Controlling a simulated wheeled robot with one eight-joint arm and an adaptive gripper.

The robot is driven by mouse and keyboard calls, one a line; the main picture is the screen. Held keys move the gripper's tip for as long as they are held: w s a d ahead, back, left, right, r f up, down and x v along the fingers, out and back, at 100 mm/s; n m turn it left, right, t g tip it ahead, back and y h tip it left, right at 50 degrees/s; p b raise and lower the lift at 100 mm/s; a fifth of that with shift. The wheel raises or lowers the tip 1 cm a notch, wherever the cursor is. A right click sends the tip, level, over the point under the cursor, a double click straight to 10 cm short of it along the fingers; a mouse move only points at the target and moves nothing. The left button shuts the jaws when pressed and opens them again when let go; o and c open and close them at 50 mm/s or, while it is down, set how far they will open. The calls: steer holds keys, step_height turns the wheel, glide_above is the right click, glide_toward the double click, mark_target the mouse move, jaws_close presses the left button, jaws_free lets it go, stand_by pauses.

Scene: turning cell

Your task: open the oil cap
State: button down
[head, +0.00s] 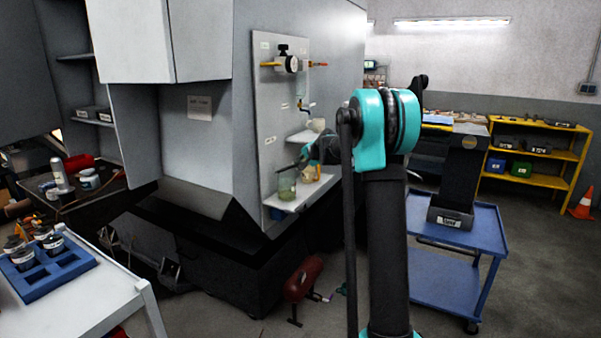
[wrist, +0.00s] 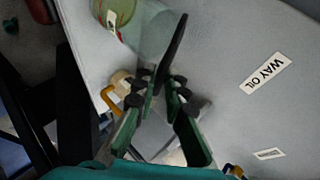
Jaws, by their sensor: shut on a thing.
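The oil cap (wrist: 173,52) is a thin dark disc, seen nearly edge-on in the wrist view. My gripper (wrist: 165,82) has its green fingers closed on the cap's near edge. The clear oil reservoir (wrist: 146,32) lies beside the cap, with a label and greenish contents. In the head view the reservoir (head: 287,188) stands on the lower shelf of the machine's side panel, and my gripper (head: 308,154) is just above and right of it. The dark cap shows there as a slanted line over the reservoir's top. I cannot tell whether they still touch.
The panel (head: 270,100) carries a WAY OIL label (wrist: 265,72), a gauge (head: 292,64) and an upper shelf (head: 303,136) with a small pale cup. A blue cart (head: 480,228) stands right of my arm. A white table (head: 75,312) is at lower left.

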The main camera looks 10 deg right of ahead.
steer(key=a+r+g+h, duration=0.1)
steer(key=w+a+r+n+g+h, duration=0.1)
steer(key=r, duration=0.1)
steer(key=w+a+r+g+h, duration=0.1)
steer(key=h, duration=0.1)
steer(key=shift+w+a+r, duration=0.15)
steer(key=shift+w+r, duration=0.05)
steer(key=shift+r, duration=0.05)
steer(key=shift+w+a+r+n+g+h, duration=0.25)
steer(key=shift+w+a+r+g+h, duration=0.2)
steer(key=shift+a+g+h, duration=0.15)
steer(key=shift+w+a+r+n+g+h, duration=0.25)
steer(key=shift+w+a+r+g+h, duration=0.1)
steer(key=shift+w+a+g+h, duration=0.2)
steer(key=shift+w+a+r, duration=0.15)
steer(key=shift+w+a, duration=0.2)
steer(key=shift+a, duration=0.25)
steer(key=shift+w+a+r, duration=0.1)
steer(key=shift+w+a, duration=0.25)
steer(key=shift+a, duration=0.2)
steer(key=shift+w+a, duration=0.1)
steer(key=c, duration=1.8)
jaws_free()
steer(key=shift+o, duration=0.8)
steer(key=v, duration=1.2)
